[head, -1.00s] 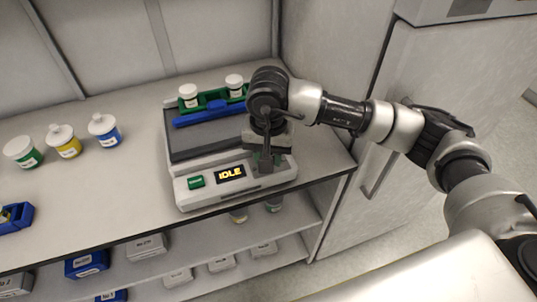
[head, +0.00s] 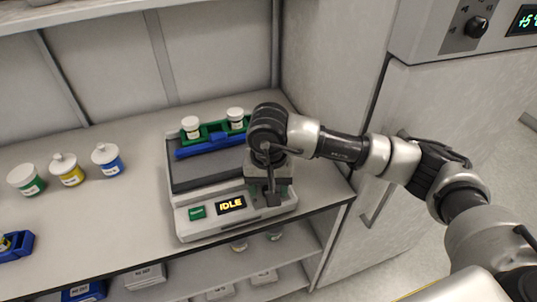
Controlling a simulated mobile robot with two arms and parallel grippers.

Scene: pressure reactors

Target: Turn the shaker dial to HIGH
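The shaker (head: 182,220) stands on the bench with a grey platform on top. Its front panel has a green button (head: 197,212) and a display (head: 231,204) reading IDLE in yellow. My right gripper (head: 272,198) points down at the right end of this front panel. The dial cannot be made out; the gripper covers the panel there. Whether the fingers are open or closed on it is not clear. My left gripper is out of view.
A green rack (head: 212,132) with two white-capped jars and a blue bar (head: 210,146) sit on the shaker. Three capped jars (head: 67,170) and a blue holder (head: 17,246) stand to the left. A fridge (head: 425,110) with a knob panel (head: 467,25) is at right.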

